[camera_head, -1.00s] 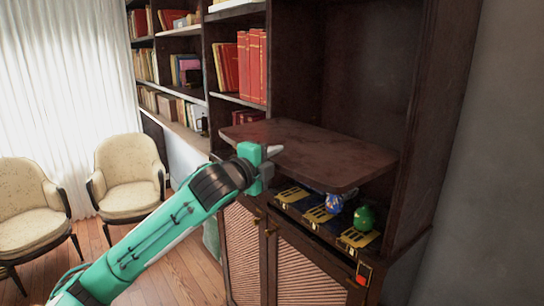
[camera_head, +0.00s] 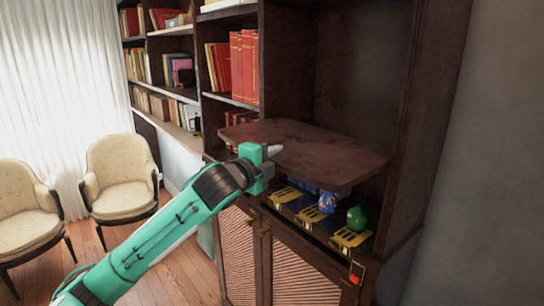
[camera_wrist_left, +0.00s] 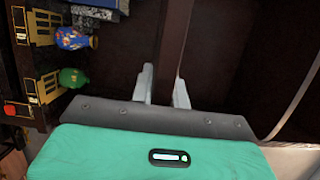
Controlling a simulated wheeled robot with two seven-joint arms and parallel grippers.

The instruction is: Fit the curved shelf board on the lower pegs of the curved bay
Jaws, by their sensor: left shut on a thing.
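The shelf board (camera_head: 310,152), dark reddish-brown with a curved outline, is held roughly level in the opening of the dark bay (camera_head: 366,75). My left gripper (camera_head: 272,152) is shut on its front left edge. In the left wrist view the two pale fingers (camera_wrist_left: 165,90) lie on either side of the board's thin edge (camera_wrist_left: 173,45). The board hangs above a lower ledge with a blue patterned vase (camera_head: 326,202) and a green vase (camera_head: 357,217). The lower pegs are not visible, and I cannot tell whether the board touches any. My right gripper is out of view.
Black-and-gold stands (camera_head: 312,217) line the lower ledge, close under the board. The bay's right side panel (camera_head: 405,140) is near the board's right end. Red books (camera_head: 244,66) fill the shelf to the left. Two cream chairs (camera_head: 122,180) stand far left.

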